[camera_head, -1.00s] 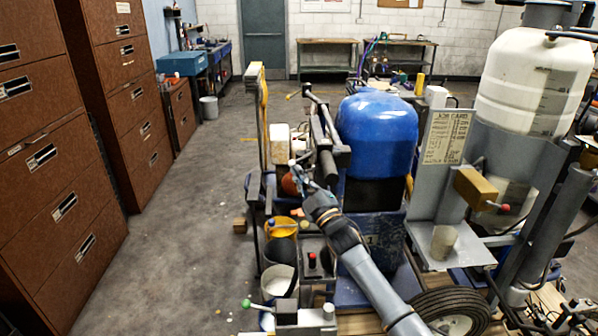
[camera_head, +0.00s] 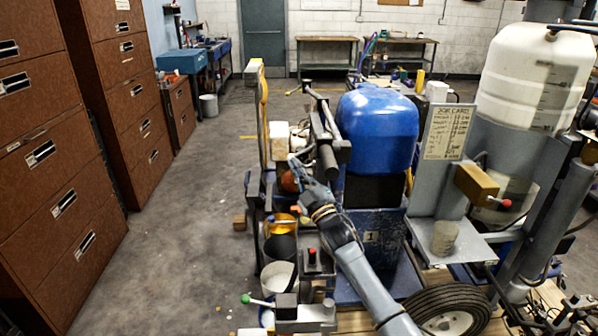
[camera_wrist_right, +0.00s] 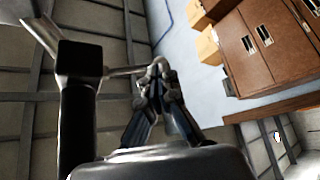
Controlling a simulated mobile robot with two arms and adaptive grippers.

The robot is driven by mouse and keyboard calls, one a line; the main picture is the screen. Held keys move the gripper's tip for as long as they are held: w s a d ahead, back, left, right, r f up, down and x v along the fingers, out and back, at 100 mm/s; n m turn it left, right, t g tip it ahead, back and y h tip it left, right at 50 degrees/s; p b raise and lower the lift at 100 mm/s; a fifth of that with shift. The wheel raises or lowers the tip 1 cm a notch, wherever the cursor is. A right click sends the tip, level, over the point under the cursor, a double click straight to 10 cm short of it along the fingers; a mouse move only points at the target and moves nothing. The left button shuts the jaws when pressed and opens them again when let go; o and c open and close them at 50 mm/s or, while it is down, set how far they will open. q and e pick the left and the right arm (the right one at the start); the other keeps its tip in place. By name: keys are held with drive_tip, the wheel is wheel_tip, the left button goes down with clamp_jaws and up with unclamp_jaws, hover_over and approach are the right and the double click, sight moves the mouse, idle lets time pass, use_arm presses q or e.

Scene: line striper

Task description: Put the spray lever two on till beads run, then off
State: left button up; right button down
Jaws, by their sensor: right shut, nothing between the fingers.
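My right gripper (camera_head: 296,165) is shut and empty at the left side of the striper, in front of its dark handle bar. In the right wrist view its closed fingertips (camera_wrist_right: 160,72) are beside a thin bar and a dark post. I cannot tell if they touch. A lever with a green knob (camera_head: 247,299) sticks out left from a metal block at the bottom. A lever with a red knob (camera_head: 505,203) sits on a yellow-brown block at the right. No number two shows on either, so I cannot tell which is spray lever two. My left gripper is not in view.
A blue tank (camera_head: 377,130) stands behind my right forearm. A job card (camera_head: 446,133) stands on a grey shelf holding a cup (camera_head: 444,239). Several buckets, one with yellow-orange contents (camera_head: 283,223), stand below my gripper. Brown cabinets (camera_head: 50,160) line the left; the floor between is clear.

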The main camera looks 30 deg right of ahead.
sight(289, 157)
drive_tip(key=r+m+h+b, duration=0.1)
drive_tip(key=m+h, duration=0.1)
drive_tip(key=m, duration=0.1)
drive_tip(key=a+r+m+h+b, duration=0.1)
drive_tip(key=m+h+b, duration=0.1)
drive_tip(key=m+h, duration=0.1)
drive_tip(key=w+r+m+h+b, duration=0.1)
drive_tip(key=m+h, duration=0.2)
drive_tip(key=m, duration=0.2)
drive_tip(key=shift+a+r+b, duration=0.2)
drive_tip(key=shift+a+b, duration=0.1)
drive_tip(key=shift+a, duration=0.05)
drive_tip(key=m+h, duration=0.1)
drive_tip(key=r+m+g+h, duration=0.1)
drive_tip(key=m, duration=0.1)
drive_tip(key=shift+r, duration=0.1)
drive_tip(key=v, duration=0.7)
drive_tip(key=shift+s, duration=0.15)
drive_tip(key=shift+a, duration=0.1)
